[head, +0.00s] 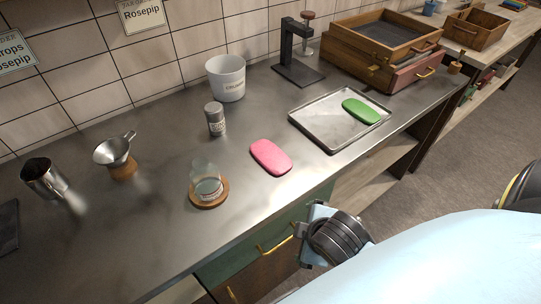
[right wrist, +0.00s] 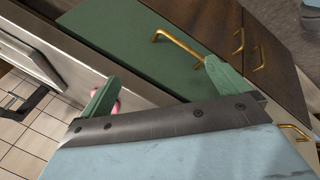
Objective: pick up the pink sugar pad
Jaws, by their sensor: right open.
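The pink sugar pad (head: 270,157) lies flat on the grey metal counter (head: 235,240), near its front edge, between the glass jar and the metal tray. A small pink bit of it (right wrist: 117,105) shows beside one green finger in the right wrist view; the rest is hidden there. My right gripper (head: 306,234) is open and empty, in front of the counter edge by the green drawer, apart from the pad. In the right wrist view its two green fingers are spread wide (right wrist: 158,88). My left gripper is not in view.
A glass jar (head: 206,185) on a wooden coaster stands left of the pad. A metal tray (head: 310,125) with a green pad (head: 360,111) lies to the right. A shaker (head: 215,118) and white pot (head: 226,78) stand behind. The green drawer (head: 245,246) has a brass handle (right wrist: 178,42).

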